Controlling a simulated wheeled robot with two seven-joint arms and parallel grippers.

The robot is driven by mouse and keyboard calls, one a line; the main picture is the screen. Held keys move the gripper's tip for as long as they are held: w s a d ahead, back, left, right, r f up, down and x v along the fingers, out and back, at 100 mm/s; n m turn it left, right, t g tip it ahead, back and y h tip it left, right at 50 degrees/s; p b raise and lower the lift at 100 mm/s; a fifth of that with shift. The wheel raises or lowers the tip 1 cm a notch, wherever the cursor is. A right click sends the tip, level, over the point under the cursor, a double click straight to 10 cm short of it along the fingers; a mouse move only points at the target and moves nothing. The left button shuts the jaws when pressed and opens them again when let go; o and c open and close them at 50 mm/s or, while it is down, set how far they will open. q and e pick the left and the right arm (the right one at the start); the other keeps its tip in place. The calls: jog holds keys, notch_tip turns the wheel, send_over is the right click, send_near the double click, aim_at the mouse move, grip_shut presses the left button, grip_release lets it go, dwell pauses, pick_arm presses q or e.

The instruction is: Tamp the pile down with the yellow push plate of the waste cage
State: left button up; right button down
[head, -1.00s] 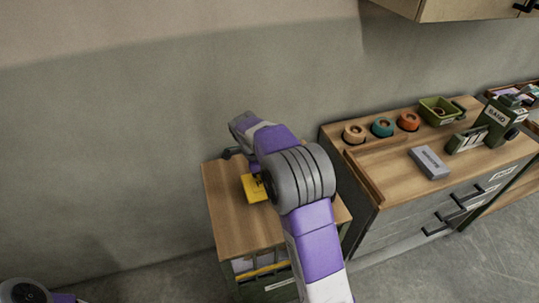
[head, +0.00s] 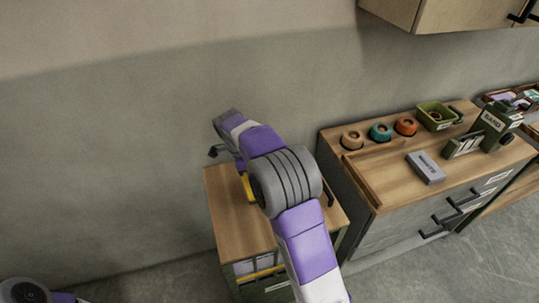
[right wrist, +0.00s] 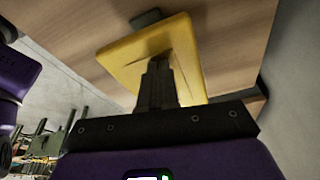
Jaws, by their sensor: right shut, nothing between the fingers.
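The yellow push plate (head: 249,188) shows as a small sliver above the wood-topped cabinet, mostly hidden behind my right arm. In the right wrist view the yellow plate (right wrist: 190,50) is large, directly beyond my right gripper (right wrist: 158,68). That gripper is shut and empty, its fingertips overlapping the plate in the picture; I cannot tell whether they touch it. The cabinet's green front (head: 243,288) has openings with pale contents and a yellow bar (head: 262,273). I cannot make out the pile clearly. My left gripper is out of view.
A larger drawer cabinet (head: 400,235) stands to the right, with tape rolls (head: 381,131), a green bin (head: 437,116) and a grey box (head: 426,168) on top. A wall cabinet (head: 430,12) hangs above it. Bare wall lies behind; open floor (head: 485,255) is at the right.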

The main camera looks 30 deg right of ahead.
jog(key=p+v, duration=0.1)
jog(key=v, duration=0.3)
jog(key=shift+a+r, duration=0.2)
jog(key=shift+r, duration=0.15)
jog(key=shift+f, duration=0.1)
